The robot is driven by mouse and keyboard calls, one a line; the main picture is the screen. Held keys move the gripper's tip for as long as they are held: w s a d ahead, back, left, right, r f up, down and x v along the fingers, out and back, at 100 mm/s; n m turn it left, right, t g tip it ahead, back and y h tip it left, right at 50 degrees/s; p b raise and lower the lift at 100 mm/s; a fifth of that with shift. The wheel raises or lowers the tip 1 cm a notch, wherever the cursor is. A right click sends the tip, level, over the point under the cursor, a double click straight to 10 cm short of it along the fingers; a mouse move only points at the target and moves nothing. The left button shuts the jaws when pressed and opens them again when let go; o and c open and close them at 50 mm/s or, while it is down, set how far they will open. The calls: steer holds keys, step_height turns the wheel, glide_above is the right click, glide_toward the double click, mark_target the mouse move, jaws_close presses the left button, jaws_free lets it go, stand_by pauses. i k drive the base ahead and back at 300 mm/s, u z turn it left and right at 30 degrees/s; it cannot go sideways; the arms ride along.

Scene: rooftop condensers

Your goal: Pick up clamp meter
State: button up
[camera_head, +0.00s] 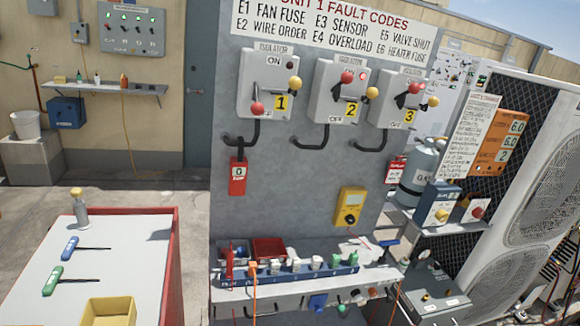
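A yellow handheld meter (349,206) with a small display and a dark round dial is upright against the grey panel, low and right of centre. It looks like the clamp meter, though its jaws cannot be made out at this size. A thin red lead shows below it. My gripper is not in this view, and nothing is seen touching the meter.
A shelf (300,291) with a blue rack (285,277) of small parts juts out below the meter. Isolator 1 (266,84), isolator 2 (339,92) and isolator 3 (397,98) are above. A red-sided table (125,245) stands left; a gas bottle (417,165) is right.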

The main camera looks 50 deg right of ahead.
mark_target(238, 165)
steer(key=z, duration=0.4)
steer(key=i, duration=0.8)
steer(key=z, duration=0.45)
steer(key=k, duration=0.85)
steer(key=z, duration=0.15)
steer(key=i, duration=1.35)
steer(key=u, duration=0.05)
